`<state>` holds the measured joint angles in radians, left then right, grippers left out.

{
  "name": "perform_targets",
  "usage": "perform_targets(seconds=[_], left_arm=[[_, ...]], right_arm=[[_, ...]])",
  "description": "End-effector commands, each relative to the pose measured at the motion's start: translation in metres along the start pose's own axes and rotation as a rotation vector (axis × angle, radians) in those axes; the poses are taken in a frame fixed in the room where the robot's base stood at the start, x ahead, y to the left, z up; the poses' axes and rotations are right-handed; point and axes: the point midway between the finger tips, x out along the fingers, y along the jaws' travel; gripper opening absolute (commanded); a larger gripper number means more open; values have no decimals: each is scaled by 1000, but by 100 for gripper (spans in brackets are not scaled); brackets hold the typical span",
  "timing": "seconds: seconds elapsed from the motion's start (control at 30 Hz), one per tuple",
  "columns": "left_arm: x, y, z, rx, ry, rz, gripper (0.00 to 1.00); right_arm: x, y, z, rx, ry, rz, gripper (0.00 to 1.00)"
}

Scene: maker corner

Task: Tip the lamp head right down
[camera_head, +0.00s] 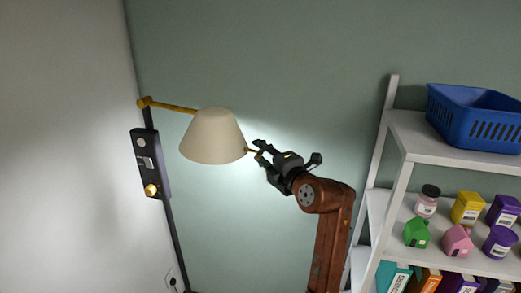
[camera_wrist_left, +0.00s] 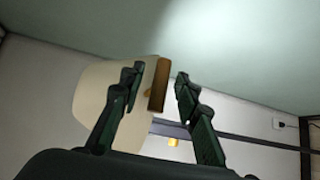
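The lamp head (camera_head: 212,137) is a cream cone shade on a brass arm (camera_head: 172,106), its wide end facing mostly downward. A small handle (camera_head: 252,152) sticks out from its lower right edge. In the left wrist view the handle (camera_wrist_left: 159,84) is a brown bar in front of the cream shade (camera_wrist_left: 98,92). My left gripper (camera_head: 259,149) is at the handle, right of the shade. In the wrist view its fingers (camera_wrist_left: 159,77) are open, one on each side of the bar, with gaps visible. My right gripper is not in view.
A dark wall panel (camera_head: 150,170) with a brass knob is left of the lamp. A white shelf (camera_head: 430,143) stands at the right with a blue basket (camera_head: 476,118) on top and small jars and boxes below. The wall around the lamp is clear.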

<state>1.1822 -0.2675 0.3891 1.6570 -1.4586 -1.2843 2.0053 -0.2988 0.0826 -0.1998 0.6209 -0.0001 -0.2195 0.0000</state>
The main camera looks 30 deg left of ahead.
Motion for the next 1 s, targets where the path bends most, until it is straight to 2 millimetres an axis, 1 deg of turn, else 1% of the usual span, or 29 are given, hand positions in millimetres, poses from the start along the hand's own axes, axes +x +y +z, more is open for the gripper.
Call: perform_targets(seconds=[0.3,0.73,1.0], left_arm=[[3,0,0,1,0,0,29],[3,0,0,1,0,1,0],[3,0,0,1,-1,1,0]], right_arm=[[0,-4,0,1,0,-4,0],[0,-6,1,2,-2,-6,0],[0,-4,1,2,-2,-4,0]])
